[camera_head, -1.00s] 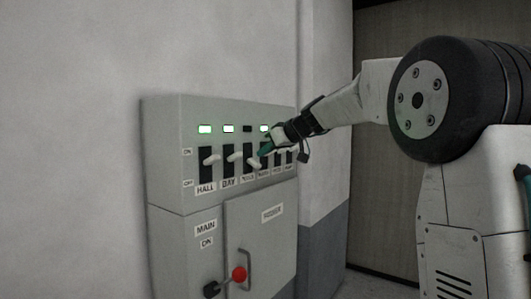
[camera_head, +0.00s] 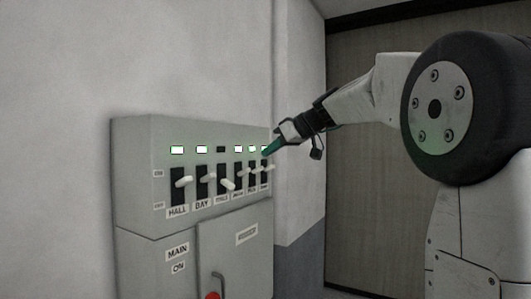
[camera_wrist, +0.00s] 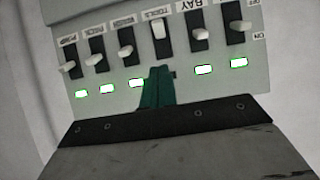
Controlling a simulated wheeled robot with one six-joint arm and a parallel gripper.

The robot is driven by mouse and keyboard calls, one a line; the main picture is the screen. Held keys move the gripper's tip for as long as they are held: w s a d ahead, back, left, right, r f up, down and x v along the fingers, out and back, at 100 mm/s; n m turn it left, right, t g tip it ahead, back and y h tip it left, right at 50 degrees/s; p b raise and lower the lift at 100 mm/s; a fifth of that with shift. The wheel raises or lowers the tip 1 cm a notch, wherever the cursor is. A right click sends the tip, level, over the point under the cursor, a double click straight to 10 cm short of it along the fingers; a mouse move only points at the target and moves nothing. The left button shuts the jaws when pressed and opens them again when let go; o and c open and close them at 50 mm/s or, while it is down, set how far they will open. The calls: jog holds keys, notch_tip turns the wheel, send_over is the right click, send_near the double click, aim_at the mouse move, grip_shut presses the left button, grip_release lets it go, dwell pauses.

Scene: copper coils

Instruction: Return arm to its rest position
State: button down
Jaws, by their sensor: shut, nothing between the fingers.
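My gripper (camera_head: 272,146) is in front of the upper right of the grey switch panel (camera_head: 135,190) in the head view. Its green fingers (camera_wrist: 157,88) are together and hold nothing. In the wrist view the panel appears upside down beyond the fingers, with a row of pale levers. The third lever (camera_head: 227,184), labelled TOOLS, points down and its lamp (camera_head: 221,149) is dark. The HALL lever (camera_head: 184,181) and BAY lever (camera_head: 208,178) sit higher, with lit lamps. The other three lamps to the right are lit. The fingers appear apart from the levers.
Below the switches are MAIN and ON labels (camera_head: 178,259), a cabinet door handle (camera_head: 218,284) and a red knob (camera_head: 212,296) at the picture's lower edge. A wall corner and dark panelled wall (camera_head: 350,200) stand to the right.

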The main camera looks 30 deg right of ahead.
dwell(0.5)
jog(key=s+a+f+m+g+h, duration=0.1)
jog(key=s+a+f+m+g, duration=0.15)
jog(key=s+f, duration=0.4)
jog(key=s+a+f+m+g+h, duration=0.15)
jog(key=s+f+m, duration=0.25)
jog(key=f, duration=0.5)
jog(key=s+a+f+g+h, duration=0.1)
jog(key=s+a+f, duration=0.2)
jog(key=s, duration=0.6)
jog(key=s+a+f+g+h, duration=0.1)
jog(key=s+a+f+g, duration=0.1)
jog(key=s+f, duration=0.5)
jog(key=s+a+f+g+h, duration=0.1)
jog(key=s+a+f, duration=0.3)
jog(key=s, duration=0.7)
jog(key=shift+s+a+f+g, duration=0.2)
jog(key=shift+f+g, duration=0.2)
jog(key=shift+f, duration=0.5)
jog(key=shift+d+n, duration=0.1)
jog(key=shift+n, duration=0.15)
